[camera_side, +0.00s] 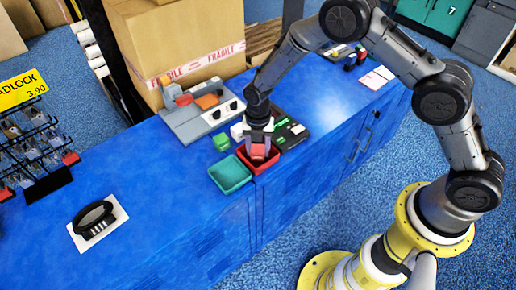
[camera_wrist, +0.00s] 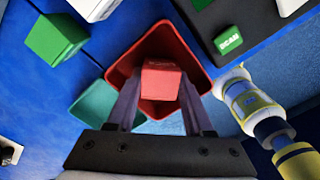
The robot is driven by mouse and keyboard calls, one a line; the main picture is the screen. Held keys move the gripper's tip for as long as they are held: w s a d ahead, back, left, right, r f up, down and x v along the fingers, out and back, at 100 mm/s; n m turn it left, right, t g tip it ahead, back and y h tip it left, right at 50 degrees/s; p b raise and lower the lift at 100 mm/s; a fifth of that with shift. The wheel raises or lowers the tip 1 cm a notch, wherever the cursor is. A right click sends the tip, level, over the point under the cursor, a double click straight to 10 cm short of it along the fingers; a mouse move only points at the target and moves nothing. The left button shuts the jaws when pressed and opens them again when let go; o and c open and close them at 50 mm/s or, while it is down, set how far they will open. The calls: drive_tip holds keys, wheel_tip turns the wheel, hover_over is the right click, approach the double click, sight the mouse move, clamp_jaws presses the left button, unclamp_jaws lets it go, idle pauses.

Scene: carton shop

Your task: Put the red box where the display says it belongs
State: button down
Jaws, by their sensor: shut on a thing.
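My gripper (camera_side: 258,141) is shut on the red box (camera_side: 258,152), which also shows between the fingers in the wrist view (camera_wrist: 161,80). The box is over or within the red tray (camera_side: 273,161); I cannot tell whether it touches the tray floor. The red tray also shows in the wrist view (camera_wrist: 192,43), around the box. A teal tray (camera_side: 230,187) stands just left of it.
A green box (camera_side: 221,142) and a white box (camera_side: 237,131) stand behind the trays. A grey station (camera_side: 190,122) and large carton (camera_side: 185,40) are farther back. A black object on a white card (camera_side: 96,222) lies left. The blue counter (camera_side: 160,180) between is clear.

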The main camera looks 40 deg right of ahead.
drive_tip(key=shift+f, duration=0.15)
drive_tip(key=shift+c, duration=1.4)
unclamp_jaws()
